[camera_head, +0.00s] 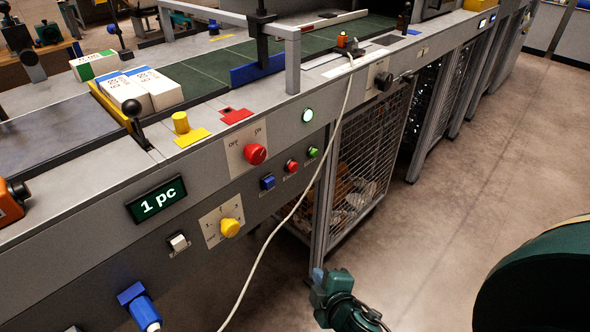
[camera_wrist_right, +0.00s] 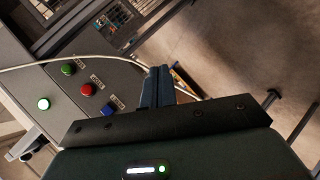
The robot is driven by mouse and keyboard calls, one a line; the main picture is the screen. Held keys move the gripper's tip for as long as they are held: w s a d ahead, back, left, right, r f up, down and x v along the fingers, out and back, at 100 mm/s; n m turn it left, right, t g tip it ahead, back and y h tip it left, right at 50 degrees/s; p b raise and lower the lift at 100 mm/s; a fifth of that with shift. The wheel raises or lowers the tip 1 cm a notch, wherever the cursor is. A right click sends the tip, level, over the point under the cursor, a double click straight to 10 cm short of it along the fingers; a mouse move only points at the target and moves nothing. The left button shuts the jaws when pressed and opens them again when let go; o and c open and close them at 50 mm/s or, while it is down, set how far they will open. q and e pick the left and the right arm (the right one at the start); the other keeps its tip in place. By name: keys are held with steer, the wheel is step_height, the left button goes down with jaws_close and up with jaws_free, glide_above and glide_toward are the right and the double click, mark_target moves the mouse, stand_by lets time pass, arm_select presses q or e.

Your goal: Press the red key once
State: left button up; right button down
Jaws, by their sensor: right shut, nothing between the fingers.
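A small red button (camera_head: 291,165) sits between a blue button (camera_head: 268,182) and a green button (camera_head: 313,152) on the grey front panel of the machine. The same red button (camera_wrist_right: 87,89) shows in the right wrist view, with a blue one (camera_wrist_right: 108,110) and a green one (camera_wrist_right: 68,69) on either side. My right gripper (camera_head: 318,275) is below and right of these buttons in the head view, apart from the panel. Its blue fingers (camera_wrist_right: 157,86) are together and empty in the wrist view. My left gripper is not in view.
A larger red knob (camera_head: 255,153) is close by on the off/on plate. A lit display (camera_head: 157,199) reads "1 pc". A pale cable (camera_head: 292,211) hangs across the panel near the buttons. A mesh cage (camera_head: 365,165) stands right of it; the floor there is clear.

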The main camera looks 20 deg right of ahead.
mark_target(293, 167)
arm_select(q)
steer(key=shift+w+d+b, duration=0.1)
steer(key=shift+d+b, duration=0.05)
steer(key=shift+b, duration=0.2)
arm_select(e)
steer(key=w+d+r+n+t+h, duration=0.6)
steer(key=w+d+r+n, duration=0.2)
steer(key=w+r+n, duration=0.2)
step_height(293, 167, up, 2)
steer(key=shift+w+r+n+h, duration=0.25)
steer(key=shift+n+h, duration=0.05)
steer(key=shift+n, duration=0.5)
steer(key=shift+a, duration=0.1)
arm_select(q)
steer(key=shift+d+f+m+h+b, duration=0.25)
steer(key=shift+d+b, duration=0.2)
steer(key=shift+b, duration=0.55)
arm_select(e)
steer(key=w+a, duration=0.3)
steer(key=w, duration=0.5)
steer(key=shift+a, duration=0.15)
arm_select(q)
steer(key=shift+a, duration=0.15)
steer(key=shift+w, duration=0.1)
